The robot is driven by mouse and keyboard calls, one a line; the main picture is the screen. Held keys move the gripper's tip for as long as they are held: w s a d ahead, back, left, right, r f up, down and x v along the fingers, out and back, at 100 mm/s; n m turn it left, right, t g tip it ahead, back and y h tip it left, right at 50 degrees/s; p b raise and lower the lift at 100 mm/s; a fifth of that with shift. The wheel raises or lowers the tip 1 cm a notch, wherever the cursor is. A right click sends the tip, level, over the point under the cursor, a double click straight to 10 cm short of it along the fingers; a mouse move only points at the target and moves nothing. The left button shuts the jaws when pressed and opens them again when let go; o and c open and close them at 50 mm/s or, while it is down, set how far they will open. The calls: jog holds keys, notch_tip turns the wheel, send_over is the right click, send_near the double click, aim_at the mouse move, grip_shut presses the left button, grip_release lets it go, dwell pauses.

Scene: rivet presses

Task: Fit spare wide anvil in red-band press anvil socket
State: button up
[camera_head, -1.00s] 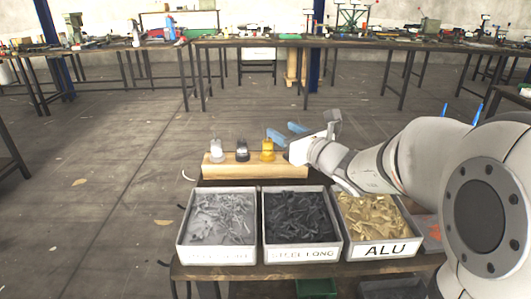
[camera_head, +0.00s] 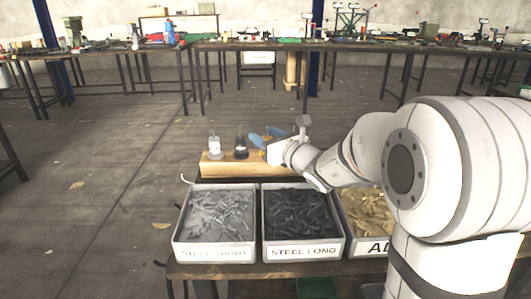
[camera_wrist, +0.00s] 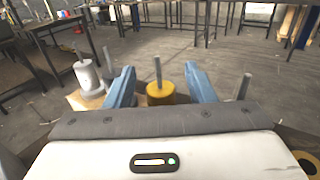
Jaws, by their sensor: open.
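My gripper (camera_head: 264,136) is open, its two blue fingers over the right part of a wooden block (camera_head: 212,168). In the wrist view a yellow-based piece with an upright grey pin (camera_wrist: 160,92) stands between the fingers, with no visible grip on it. A pale grey piece with a pin (camera_wrist: 88,77) stands left of the fingers; it is at the block's left end in the head view (camera_head: 215,148). A dark piece (camera_head: 240,149) stands beside it. Another pin (camera_wrist: 242,88) shows right of the right finger, its base hidden. I cannot tell the wide anvil or find a red-banded press.
Bins of grey parts (camera_head: 215,250), dark parts (camera_head: 302,251) and gold parts (camera_head: 370,247) stand in front of the block. My arm hides part of the gold bin. Far benches (camera_head: 330,45) carry small machines and tools.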

grip_shut()
dwell(0.5)
